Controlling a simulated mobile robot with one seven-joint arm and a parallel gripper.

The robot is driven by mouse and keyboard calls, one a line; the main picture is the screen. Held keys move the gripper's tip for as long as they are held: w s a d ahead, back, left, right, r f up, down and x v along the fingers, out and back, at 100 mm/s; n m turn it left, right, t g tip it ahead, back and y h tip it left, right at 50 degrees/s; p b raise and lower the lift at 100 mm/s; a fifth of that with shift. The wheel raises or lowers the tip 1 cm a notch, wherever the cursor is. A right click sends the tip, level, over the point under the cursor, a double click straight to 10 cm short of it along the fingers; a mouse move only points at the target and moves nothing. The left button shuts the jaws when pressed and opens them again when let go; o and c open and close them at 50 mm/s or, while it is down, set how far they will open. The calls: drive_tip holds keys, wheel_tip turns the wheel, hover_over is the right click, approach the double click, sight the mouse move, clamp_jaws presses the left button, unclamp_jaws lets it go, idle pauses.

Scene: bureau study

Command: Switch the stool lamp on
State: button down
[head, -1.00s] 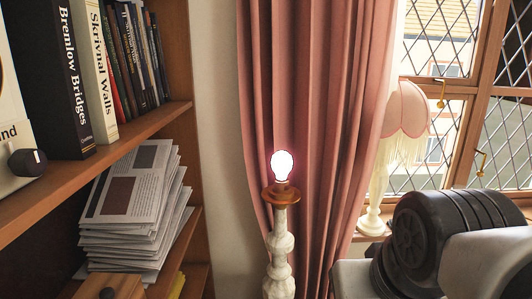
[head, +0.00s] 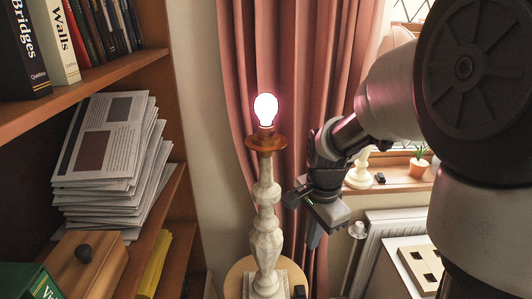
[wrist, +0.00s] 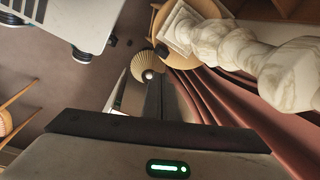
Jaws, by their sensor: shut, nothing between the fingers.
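The stool lamp (head: 265,225) has a pale marbled turned stem, a wooden collar and a bare bulb (head: 265,108), which glows white. It stands upright on a round wooden stool (head: 236,279). In the wrist view its stem (wrist: 215,40) runs sideways at the upper right, above the stool top (wrist: 158,22). A small black piece (head: 299,291) shows at the stool's right edge; I cannot tell surely whether it is a switch. My gripper (head: 314,241) is shut and empty, right of the stem and above the stool, apart from both. Its fingers (wrist: 146,92) point down in the wrist view.
A bookshelf (head: 150,65) with papers (head: 110,160) and a wooden box (head: 90,262) fills the left. Pink curtains (head: 285,60) hang behind the lamp. At right are the windowsill (head: 400,182), a potted plant (head: 418,163) and a radiator (head: 385,225).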

sight(301, 293)
drive_tip(key=w+f+m+g+b, duration=0.1)
drive_tip(key=w+f+m, duration=0.3)
drive_tip(key=f, duration=0.7)
drive_tip(key=shift+m, duration=0.4)
drive_tip(key=shift+w+f, duration=0.1)
wheel_tip(301, 293, down, 14)
drive_tip(key=shift+r+b, duration=0.1)
drive_tip(key=shift+b, duration=0.2)
